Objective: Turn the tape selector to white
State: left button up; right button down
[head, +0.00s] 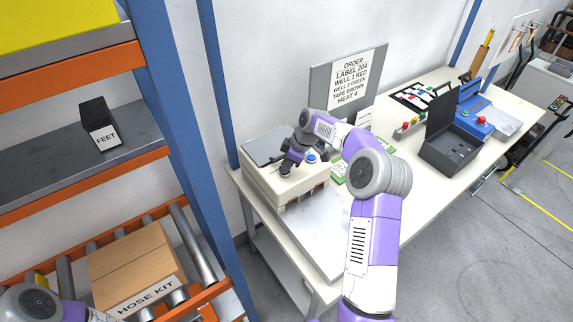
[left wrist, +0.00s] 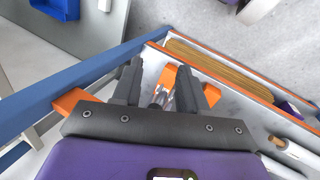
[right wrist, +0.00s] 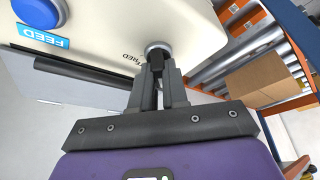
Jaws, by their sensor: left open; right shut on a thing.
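The tape machine (head: 285,188) is a cream box on the near left end of the white bench, with a blue button (head: 311,158) on top. My right gripper (head: 288,168) is over its top. In the right wrist view, my right gripper (right wrist: 157,72) is shut on the small dark selector knob (right wrist: 157,54), which has a grey round base. Lettering beside the knob is partly hidden; an ending like "RED" shows. The blue button (right wrist: 40,10) is labelled FEED. My left gripper (left wrist: 160,75) is open and empty, away from the machine.
An order sign (head: 351,80) reading TAPE BROWN stands behind the machine. A dark open box (head: 452,148) and a blue device (head: 473,118) are farther right on the bench. An orange and blue shelf rack (head: 80,170) with a HOSE KIT carton (head: 135,266) is at left.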

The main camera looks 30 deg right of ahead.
jog(key=shift+a+m, duration=0.1)
jog(key=shift+m, duration=0.2)
jog(key=shift+f+m+t+h+b, duration=0.1)
jog(key=shift+m+t+h+b, duration=0.2)
jog(key=shift+m+b, duration=0.25)
jog(key=shift+a+m+h+b, duration=0.1)
jog(key=shift+m+h+b, duration=0.3)
jog(key=shift+m, duration=0.75)
jog(key=shift+s+m+t+h+b, duration=0.1)
jog(key=shift+m+t+h+b, duration=0.35)
jog(key=shift+m, duration=0.75)
jog(key=shift+a+m+h, duration=0.1)
jog(key=shift+m+h, duration=0.25)
jog(key=shift+m, duration=0.75)
jog(key=c, duration=1.1)
grip_release()
jog(key=shift+c, duration=0.2)
